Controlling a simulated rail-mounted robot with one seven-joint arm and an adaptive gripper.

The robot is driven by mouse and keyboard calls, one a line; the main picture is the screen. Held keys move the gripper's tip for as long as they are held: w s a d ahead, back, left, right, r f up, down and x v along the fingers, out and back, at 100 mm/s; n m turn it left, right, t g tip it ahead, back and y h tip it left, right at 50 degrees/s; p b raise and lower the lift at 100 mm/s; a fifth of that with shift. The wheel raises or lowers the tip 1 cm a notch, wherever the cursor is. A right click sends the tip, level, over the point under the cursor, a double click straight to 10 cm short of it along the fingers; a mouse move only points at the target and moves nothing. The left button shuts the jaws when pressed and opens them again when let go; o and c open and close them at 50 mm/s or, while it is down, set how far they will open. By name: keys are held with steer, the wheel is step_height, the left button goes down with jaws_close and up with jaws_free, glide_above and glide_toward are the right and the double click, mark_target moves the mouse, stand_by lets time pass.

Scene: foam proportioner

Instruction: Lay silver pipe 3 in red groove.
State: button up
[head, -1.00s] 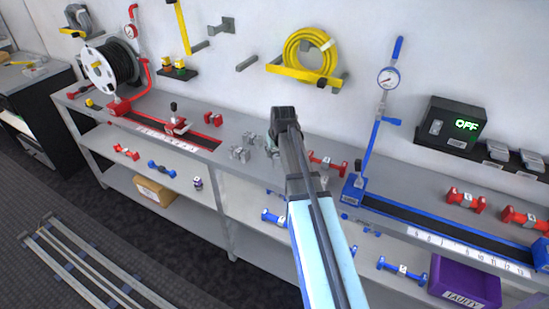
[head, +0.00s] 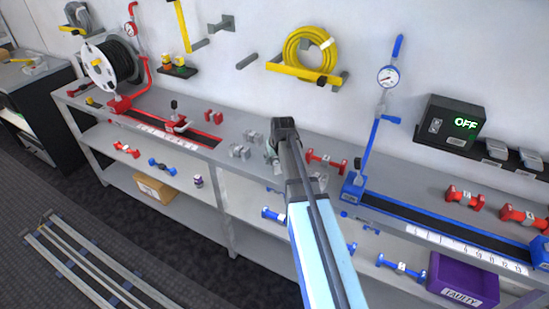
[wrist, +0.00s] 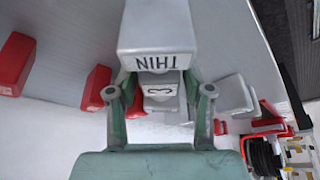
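In the wrist view, a silver pipe (wrist: 160,91) marked "3" lies between the fingers of my gripper (wrist: 159,90). A silver end block (wrist: 157,28) reading "THIN" upside down is close in front. The fingers flank the pipe closely, but whether they press on it is unclear. In the head view, my gripper (head: 272,150) points down at the middle of the bench, and the arm hides most of the pipe. The red groove (head: 165,132) is a dark, red-edged channel at the bench's left, with a number strip along its front.
Silver blocks (head: 240,151) stand just left of my gripper, with red blocks (head: 213,117) further left. A red pipe (head: 327,162) lies to its right. A red clamp (head: 177,122) sits on the groove. A blue-edged channel (head: 450,222) is at right.

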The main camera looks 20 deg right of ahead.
stand_by(0.3)
steer(key=shift+r, duration=0.25)
steer(key=b+v, duration=0.2)
steer(key=v, duration=0.9)
steer(key=shift+o, duration=0.4)
steer(key=shift+s+r, duration=0.15)
steer(key=shift+r, duration=0.25)
steer(key=shift+a, duration=0.1)
